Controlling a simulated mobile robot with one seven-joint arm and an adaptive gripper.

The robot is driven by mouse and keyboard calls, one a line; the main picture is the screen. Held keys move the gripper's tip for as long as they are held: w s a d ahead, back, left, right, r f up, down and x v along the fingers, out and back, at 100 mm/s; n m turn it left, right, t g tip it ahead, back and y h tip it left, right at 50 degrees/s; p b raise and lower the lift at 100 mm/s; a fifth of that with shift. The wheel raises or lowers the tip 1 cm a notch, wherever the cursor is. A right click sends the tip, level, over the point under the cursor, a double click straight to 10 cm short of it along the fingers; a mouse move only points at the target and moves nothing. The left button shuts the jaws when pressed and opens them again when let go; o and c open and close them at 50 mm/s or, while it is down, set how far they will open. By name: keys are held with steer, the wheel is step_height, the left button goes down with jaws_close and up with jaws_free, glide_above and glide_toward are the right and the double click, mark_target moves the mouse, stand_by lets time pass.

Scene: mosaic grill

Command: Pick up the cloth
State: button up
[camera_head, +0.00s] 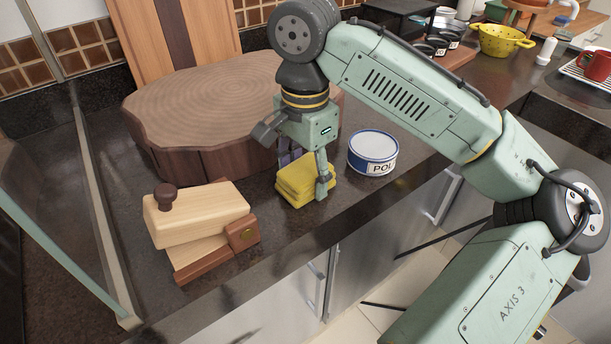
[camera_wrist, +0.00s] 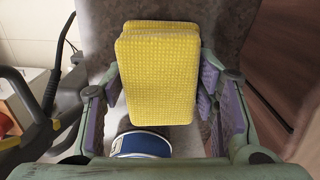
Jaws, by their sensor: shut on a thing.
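The cloth (camera_head: 303,177) is yellow, textured and folded into a thick stack. It is on the dark counter near the front edge, or just above it; I cannot tell which. My gripper (camera_head: 308,178) points down over the cloth, with a finger at its right side and purple pads behind it. In the wrist view the cloth (camera_wrist: 158,75) lies between the two fingers of my gripper (camera_wrist: 158,95), which are shut on it. The far finger is partly hidden behind the cloth in the head view.
A round tin (camera_head: 373,153) with a blue and white label stands just right of the cloth. A wooden box (camera_head: 197,215) with a knob is at left. A thick round wooden block (camera_head: 175,150) stands behind. A yellow colander (camera_head: 500,40) is far right. Bare counter lies in front.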

mark_target(306, 172)
steer(key=shift+c, duration=1.1)
steer(key=shift+r, duration=0.45)
steer(key=shift+s+r+b, duration=0.2)
steer(key=shift+r+b, duration=0.1)
steer(key=shift+r, duration=0.35)
steer(key=shift+s+r+b, duration=0.2)
steer(key=shift+r+b, duration=0.05)
steer(key=shift+r, duration=0.35)
steer(key=s+r+b, duration=0.1)
steer(key=s+b, duration=0.1)
steer(key=s, duration=1.3)
steer(key=shift+a+r, duration=0.3)
steer(key=shift+a, duration=0.05)
steer(key=shift+s, duration=0.1)
